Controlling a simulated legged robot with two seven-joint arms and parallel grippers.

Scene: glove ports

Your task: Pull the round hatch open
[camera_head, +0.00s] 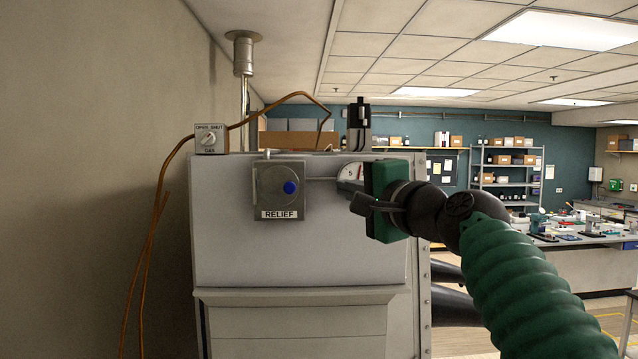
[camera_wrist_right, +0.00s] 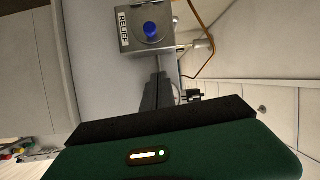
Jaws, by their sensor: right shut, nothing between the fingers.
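A square grey plate labelled RELIEF (camera_head: 264,215) is on the upper front of a large pale cabinet. On it is a round grey cover, the only round hatch-like part I make out (camera_head: 270,180), with a blue knob (camera_head: 290,187) at its right. In the right wrist view the blue knob (camera_wrist_right: 151,29) shows near the top, and the cover looks closed. My right gripper (camera_head: 384,200) is to the right of the plate and apart from it. My left gripper is out of view.
A white gauge (camera_head: 349,174) is partly hidden behind my right gripper. A GAS switch box (camera_head: 209,139) and an orange-brown pipe (camera_head: 163,185) are at the cabinet's left. Dark gloves (camera_head: 455,307) stick out from its right side. A wall stands at the left.

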